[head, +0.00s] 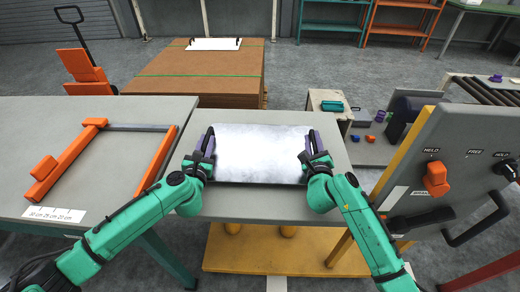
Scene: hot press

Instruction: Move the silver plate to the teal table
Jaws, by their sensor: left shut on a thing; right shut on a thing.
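The silver plate (262,152) is a flat, bright rectangle at the middle of the head view, over the grey top of a stand (255,207). My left gripper (208,145) is shut on the plate's left edge. My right gripper (313,147) is shut on its right edge. I cannot tell whether the plate touches the top under it. A grey-topped table (100,180) with teal legs stands at the left, with an orange measuring frame (66,160) on it. Both end edges of the plate are partly hidden by the grippers.
A grey control panel (450,165) with an orange switch and black handles stands close at the right. A brown stack (195,75) with another light plate (214,44) on top is behind. An orange pallet jack (85,72) stands at the back left. The left table has bare space.

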